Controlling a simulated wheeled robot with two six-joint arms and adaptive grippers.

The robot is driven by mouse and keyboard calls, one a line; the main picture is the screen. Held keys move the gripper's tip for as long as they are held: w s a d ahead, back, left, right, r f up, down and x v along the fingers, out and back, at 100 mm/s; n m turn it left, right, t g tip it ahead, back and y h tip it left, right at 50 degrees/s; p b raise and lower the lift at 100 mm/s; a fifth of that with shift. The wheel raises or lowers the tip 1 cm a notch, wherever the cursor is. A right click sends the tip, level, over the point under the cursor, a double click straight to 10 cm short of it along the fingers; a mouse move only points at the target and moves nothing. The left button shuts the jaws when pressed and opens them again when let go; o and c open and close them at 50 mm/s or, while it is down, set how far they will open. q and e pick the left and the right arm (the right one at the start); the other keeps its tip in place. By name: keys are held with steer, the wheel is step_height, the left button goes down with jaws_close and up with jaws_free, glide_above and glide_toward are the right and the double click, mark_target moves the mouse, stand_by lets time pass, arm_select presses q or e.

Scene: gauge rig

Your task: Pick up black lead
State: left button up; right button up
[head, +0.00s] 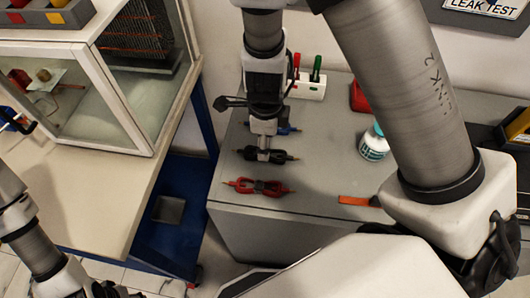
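The black lead (280,157) lies on the grey cabinet top, between a red lead (258,187) in front and a blue lead (284,129) behind. My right gripper (263,154) points down over the middle of the black lead, its fingertips at or just above it. I see the fingers edge-on, so I cannot tell whether they are open or closed on the lead. They hide the lead's middle. My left arm is at the lower left, over the floor and bench edge; its fingertips are out of view.
A white-lidded bottle (373,146), an orange strip (356,201) and a white holder with pens (311,89) stand or lie on the grey cabinet top (325,165). A glass-walled case (85,85) stands on the left bench. My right arm's links cover the right side.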

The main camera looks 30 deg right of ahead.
step_height(320, 180, down, 4)
steer(key=shift+w+a+r+b, duration=0.1)
steer(key=shift+w+b, duration=0.05)
steer(key=shift+b, duration=0.45)
steer(key=shift+r, duration=0.15)
steer(key=shift+c, duration=0.3)
arm_select(q)
step_height(320, 180, down, 2)
steer(key=shift+w, duration=0.1)
arm_select(e)
jaws_close()
